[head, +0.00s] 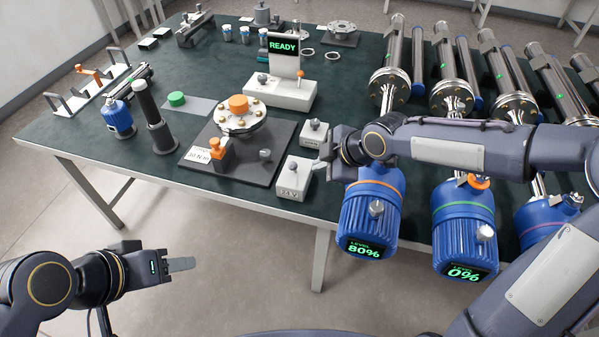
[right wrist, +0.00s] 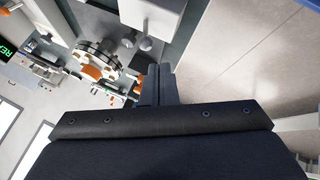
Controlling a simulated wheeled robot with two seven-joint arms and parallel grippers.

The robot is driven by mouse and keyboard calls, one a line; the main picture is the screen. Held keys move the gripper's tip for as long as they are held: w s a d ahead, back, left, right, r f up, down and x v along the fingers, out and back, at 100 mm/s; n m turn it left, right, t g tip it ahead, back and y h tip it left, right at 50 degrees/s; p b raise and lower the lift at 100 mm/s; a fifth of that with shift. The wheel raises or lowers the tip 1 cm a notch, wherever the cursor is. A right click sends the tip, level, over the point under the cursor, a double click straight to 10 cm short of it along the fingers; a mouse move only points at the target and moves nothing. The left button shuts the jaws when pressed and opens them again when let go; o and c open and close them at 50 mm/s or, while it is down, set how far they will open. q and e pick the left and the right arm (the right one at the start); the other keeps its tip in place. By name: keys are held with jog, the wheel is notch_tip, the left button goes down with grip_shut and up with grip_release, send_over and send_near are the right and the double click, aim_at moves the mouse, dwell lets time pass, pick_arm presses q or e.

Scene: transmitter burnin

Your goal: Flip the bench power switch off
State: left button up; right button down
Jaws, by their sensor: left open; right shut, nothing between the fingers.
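A white box with a grey lever knob (head: 293,179), its front label seeming to read 24 V, stands at the bench's front edge. A similar white box with a dark knob (head: 314,133) stands just behind it. I cannot tell which is the bench power switch, nor the lever positions. My right gripper (head: 323,158) is shut and empty, close to the right of these boxes; contact cannot be told. In the right wrist view its closed fingers (right wrist: 159,82) point toward a white box (right wrist: 156,16) and grey knobs. My left gripper (head: 182,265) is open and empty, off the bench's front.
A READY display (head: 284,46) stands behind. Open floor lies in front of the bench.

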aim_at(294, 168)
jog(key=shift+a, duration=0.1)
jog(key=b+x, duration=0.1)
jog(key=x, duration=0.9)
jog(key=shift+a, duration=0.1)
